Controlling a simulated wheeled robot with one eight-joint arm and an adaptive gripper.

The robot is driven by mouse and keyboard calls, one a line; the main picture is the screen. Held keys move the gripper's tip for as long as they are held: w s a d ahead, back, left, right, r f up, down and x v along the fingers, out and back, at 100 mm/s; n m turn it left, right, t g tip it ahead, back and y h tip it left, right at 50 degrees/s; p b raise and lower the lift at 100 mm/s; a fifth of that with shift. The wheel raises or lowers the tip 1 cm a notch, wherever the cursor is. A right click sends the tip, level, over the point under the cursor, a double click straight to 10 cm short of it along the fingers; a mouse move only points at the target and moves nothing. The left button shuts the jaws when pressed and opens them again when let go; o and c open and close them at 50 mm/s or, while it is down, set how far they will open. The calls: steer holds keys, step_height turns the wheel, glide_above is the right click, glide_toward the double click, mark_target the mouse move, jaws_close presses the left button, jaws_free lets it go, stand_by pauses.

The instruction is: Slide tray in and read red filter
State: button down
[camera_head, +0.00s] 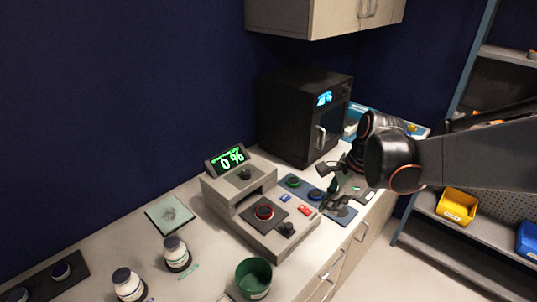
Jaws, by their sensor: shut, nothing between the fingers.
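A grey reader (235,182) stands on the counter with a tilted display (230,159) showing green "0 %". Its dark tray (276,222) lies out in front of the opening under the raised housing. The red-rimmed filter (264,212) sits on this tray. A black knob (287,229) is at the tray's front end. My gripper (331,203) is shut and empty, to the right of the reader and apart from the knob. It hangs over the right end of a blue mat and partly hides it.
Green-rimmed (293,181) and blue-rimmed (315,194) filters lie on the blue mat (304,187). A black oven-like machine (295,115) stands behind. White jars (176,253), a green cup (254,278) and a glass plate (170,215) occupy the left and front counter. A cabinet (310,18) hangs above.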

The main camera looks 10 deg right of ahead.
mark_target(263, 205)
steer(key=w+a+f+m+b, duration=0.1)
steer(key=w+a+f, duration=0.1)
steer(key=f, duration=0.3)
steer(key=w+a+f+m+b, duration=0.2)
steer(key=f, duration=0.4)
steer(key=shift+w+a+f+y, duration=0.15)
steer(key=shift+a+f+y, duration=0.15)
steer(key=w+a, duration=0.3)
steer(key=w, duration=0.1)
steer(key=w+a, duration=0.3)
steer(key=w, duration=0.1)
steer(key=w+a+b, duration=0.1)
steer(key=w+a, duration=0.2)
steer(key=w, duration=0.1)
steer(key=shift+w+a, duration=0.15)
steer(key=shift+w, duration=0.2)
